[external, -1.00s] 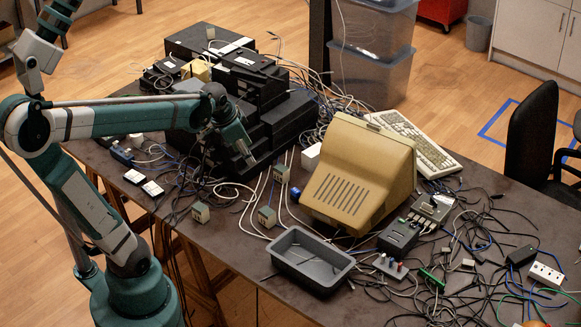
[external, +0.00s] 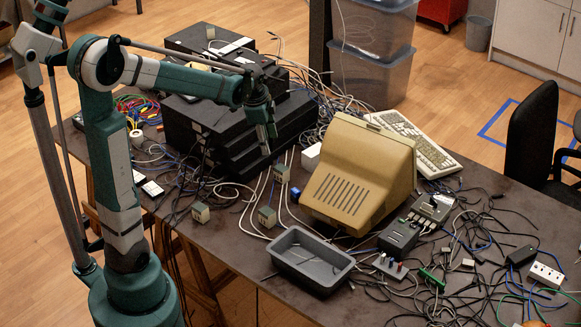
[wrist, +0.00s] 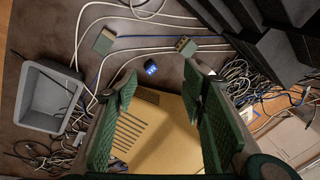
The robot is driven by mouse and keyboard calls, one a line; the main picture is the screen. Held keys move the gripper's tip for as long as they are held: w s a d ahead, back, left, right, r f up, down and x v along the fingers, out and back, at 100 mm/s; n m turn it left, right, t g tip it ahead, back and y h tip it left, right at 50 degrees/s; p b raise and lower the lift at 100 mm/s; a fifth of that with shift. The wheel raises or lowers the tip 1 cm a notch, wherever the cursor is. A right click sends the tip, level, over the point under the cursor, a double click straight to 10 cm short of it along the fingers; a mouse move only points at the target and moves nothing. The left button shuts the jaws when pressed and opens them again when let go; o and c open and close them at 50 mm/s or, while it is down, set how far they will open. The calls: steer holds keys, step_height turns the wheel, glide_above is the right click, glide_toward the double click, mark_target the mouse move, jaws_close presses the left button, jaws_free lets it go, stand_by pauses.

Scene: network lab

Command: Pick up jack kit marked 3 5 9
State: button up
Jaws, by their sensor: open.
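Several small beige-and-green boxes that look like jack kits are on the table. One (external: 282,173) is near the black stack, one (external: 267,216) is nearer the tray, and one (external: 200,212) is to the left. Two show in the wrist view, at upper left (wrist: 104,41) and upper middle (wrist: 186,46). Their markings are too small to read, so I cannot tell which is 3 5 9. My gripper (external: 267,148) points down above the table, just behind the nearest-to-stack box in the external view. In the wrist view its green-padded fingers (wrist: 160,72) are apart with nothing held.
A grey tray (external: 305,256) is at the front edge. A beige monitor (external: 350,180) stands right of my gripper, and a black equipment stack (external: 205,130) stands left. A small blue block (wrist: 150,67) lies near the monitor. Loose cables cross the table.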

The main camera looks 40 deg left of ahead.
steer(key=w+a+f+m+g+p, duration=0.1)
steer(key=w+a+f+m, duration=0.1)
steer(key=w+f+m, duration=0.4)
steer(key=m+g+p, duration=0.1)
steer(key=g, duration=0.1)
glide_above(282, 168)
steer(key=f, duration=0.9)
steer(key=shift+s+d, duration=0.2)
steer(key=shift+d, duration=0.05)
steer(key=shift+w+a+f, duration=0.15)
steer(key=shift+w+f, duration=0.1)
steer(key=shift+f, duration=0.45)
steer(key=shift+f, duration=1.3)
steer(key=shift+a+f+b, duration=0.2)
steer(key=shift+f+b, duration=0.45)
steer(key=shift+f, duration=1.95)
